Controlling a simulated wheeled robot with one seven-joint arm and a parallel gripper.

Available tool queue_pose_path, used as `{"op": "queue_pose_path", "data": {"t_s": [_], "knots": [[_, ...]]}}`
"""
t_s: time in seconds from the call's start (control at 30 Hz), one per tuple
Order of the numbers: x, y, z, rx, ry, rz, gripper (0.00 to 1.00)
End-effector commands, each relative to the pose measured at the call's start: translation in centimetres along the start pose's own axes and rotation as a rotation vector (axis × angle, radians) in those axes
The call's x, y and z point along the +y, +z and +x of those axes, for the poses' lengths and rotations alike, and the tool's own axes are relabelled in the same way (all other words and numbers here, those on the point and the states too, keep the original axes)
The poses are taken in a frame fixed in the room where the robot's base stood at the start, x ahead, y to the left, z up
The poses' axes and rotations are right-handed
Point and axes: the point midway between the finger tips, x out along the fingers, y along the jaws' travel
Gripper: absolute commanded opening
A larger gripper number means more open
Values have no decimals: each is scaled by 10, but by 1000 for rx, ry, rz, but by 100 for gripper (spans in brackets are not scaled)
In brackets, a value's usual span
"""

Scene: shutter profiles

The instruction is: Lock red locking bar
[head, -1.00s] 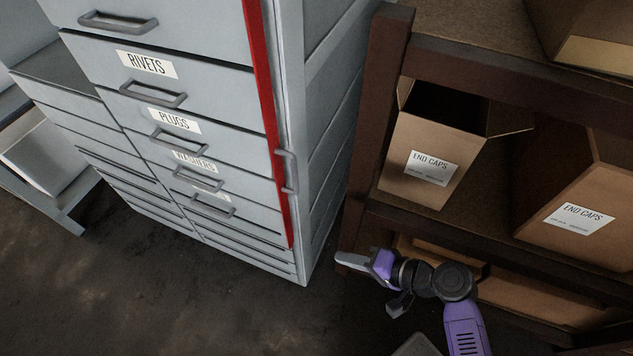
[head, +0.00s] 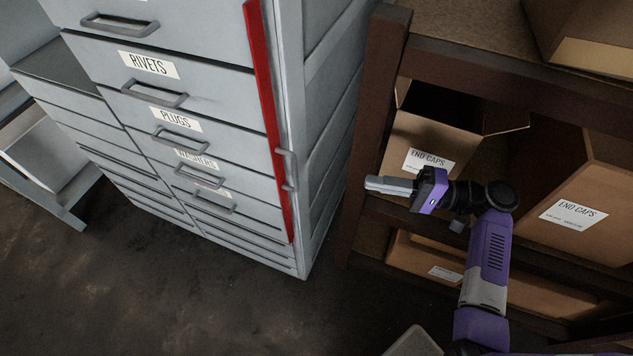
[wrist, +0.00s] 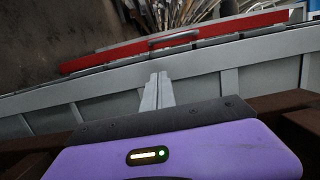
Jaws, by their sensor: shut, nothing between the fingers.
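The red locking bar (head: 268,120) runs down the right front edge of the grey drawer cabinet (head: 325,130). A grey handle (head: 287,170) sits on the bar's lower part. In the wrist view the red bar (wrist: 215,30) lies across the top, with its grey handle (wrist: 172,39) near the middle. My gripper (head: 368,184) is to the right of the bar and handle, apart from both, in front of the shelf post. It points left toward the cabinet. Its fingers are together and empty, as they also appear in the wrist view (wrist: 158,78).
A brown shelf rack (head: 362,150) stands close to the cabinet's right. It holds cardboard boxes, including an END CAPS box (head: 420,135) behind my gripper. Drawer handles (head: 155,94) stick out from the cabinet front. The dark floor (head: 190,300) in front is clear.

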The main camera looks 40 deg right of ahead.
Motion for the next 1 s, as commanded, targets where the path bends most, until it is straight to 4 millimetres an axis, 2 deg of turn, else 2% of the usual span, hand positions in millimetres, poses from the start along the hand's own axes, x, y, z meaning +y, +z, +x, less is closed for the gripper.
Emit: {"op": "queue_pose_path", "data": {"t_s": [0.13, 0.27, 0.7, 1.0], "knots": [[0, 0, 5, -1, 0, 0, 0], [-1, 1, 19, -2, 0, 1, 0], [-1, 1, 103, -1, 1, 1, 0], [0, 26, 126, 1, 1, 1, 0]]}}
